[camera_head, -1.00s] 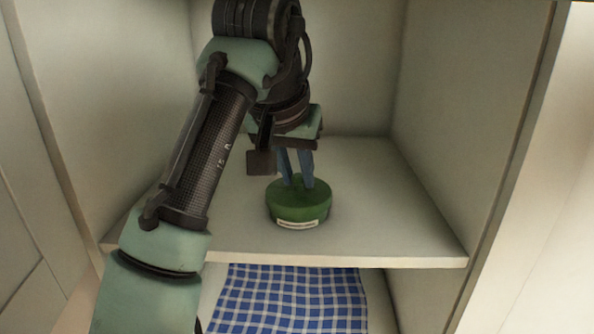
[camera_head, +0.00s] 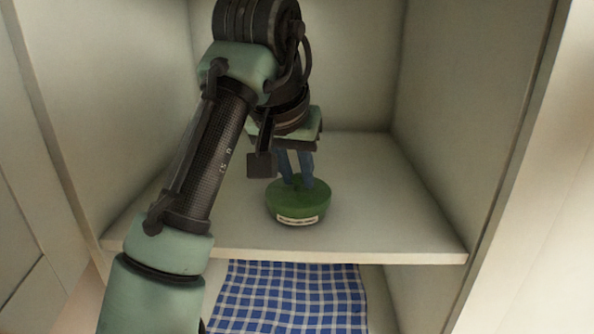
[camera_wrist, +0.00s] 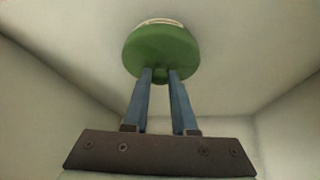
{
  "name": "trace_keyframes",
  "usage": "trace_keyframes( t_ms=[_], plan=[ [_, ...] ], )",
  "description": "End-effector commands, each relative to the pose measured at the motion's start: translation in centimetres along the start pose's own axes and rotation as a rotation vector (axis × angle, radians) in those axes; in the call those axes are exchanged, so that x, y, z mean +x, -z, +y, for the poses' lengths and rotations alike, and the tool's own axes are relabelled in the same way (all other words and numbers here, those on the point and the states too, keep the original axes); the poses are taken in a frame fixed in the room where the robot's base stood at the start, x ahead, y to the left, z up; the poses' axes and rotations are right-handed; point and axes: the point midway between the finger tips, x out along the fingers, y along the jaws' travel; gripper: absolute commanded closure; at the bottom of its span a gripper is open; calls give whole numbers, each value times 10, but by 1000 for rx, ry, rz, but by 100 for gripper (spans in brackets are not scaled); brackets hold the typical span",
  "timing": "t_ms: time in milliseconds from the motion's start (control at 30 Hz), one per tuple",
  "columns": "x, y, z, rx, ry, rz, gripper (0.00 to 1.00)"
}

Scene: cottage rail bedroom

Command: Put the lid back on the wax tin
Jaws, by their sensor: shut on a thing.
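A round green wax tin (camera_head: 297,208) with a pale label on its front stands upright on the shelf. Its green top, which looks like the lid (camera_wrist: 160,48), has a small knob in the middle. My gripper (camera_head: 298,186) points down from above, with its two blue fingers shut on this knob. The gripper also shows in the wrist view (camera_wrist: 161,75), fingers on either side of the knob. I see no clear gap between lid and tin, and cannot tell where one ends and the other begins.
The shelf (camera_head: 390,210) is bare around the tin, with cabinet walls at left, right and back. Its front edge lies just before the tin. A blue checked cloth (camera_head: 290,298) lies on the level below.

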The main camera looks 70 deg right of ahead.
Motion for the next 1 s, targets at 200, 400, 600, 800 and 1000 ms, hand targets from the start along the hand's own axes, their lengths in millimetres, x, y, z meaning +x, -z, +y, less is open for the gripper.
trace_keyframes(
  t_ms=[200, 400, 600, 800, 1000],
  plan=[
    [2, -1, 0, 1, -1, 0, 100],
    [2, -1, 0, 1, -1, 0, 69],
    [2, -1, 0, 0, 0, 0, 40],
    [2, -1, 0, 0, 0, 0, 40],
    [-7, -1, 0, 0, 2, 3, 40]
  ],
)
